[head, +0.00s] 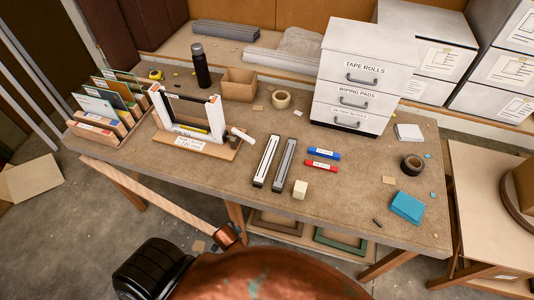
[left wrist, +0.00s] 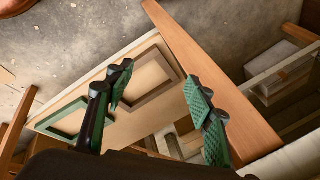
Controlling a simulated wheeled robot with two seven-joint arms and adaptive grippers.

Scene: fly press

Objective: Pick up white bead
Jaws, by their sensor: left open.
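Two long, narrow strips lie side by side near the middle of the table's front part in the head view. The left one, a white strip in a dark-edged holder (head: 266,161), looks like the white bead; the right one is a darker grey strip (head: 285,165). I cannot tell from its shape alone whether the white strip is the bead. My left gripper (left wrist: 158,82) is open and empty in the left wrist view. Its green-padded fingers are spread over the area below the table, apart from the strips. My right gripper is in neither view.
The table (head: 350,208) also holds a cream block (head: 300,189), blue (head: 324,154) and red (head: 321,165) pieces, a white upright frame (head: 158,108) and a drawer unit (head: 362,75). A green frame (left wrist: 69,117) and brown frame (left wrist: 152,77) lie below.

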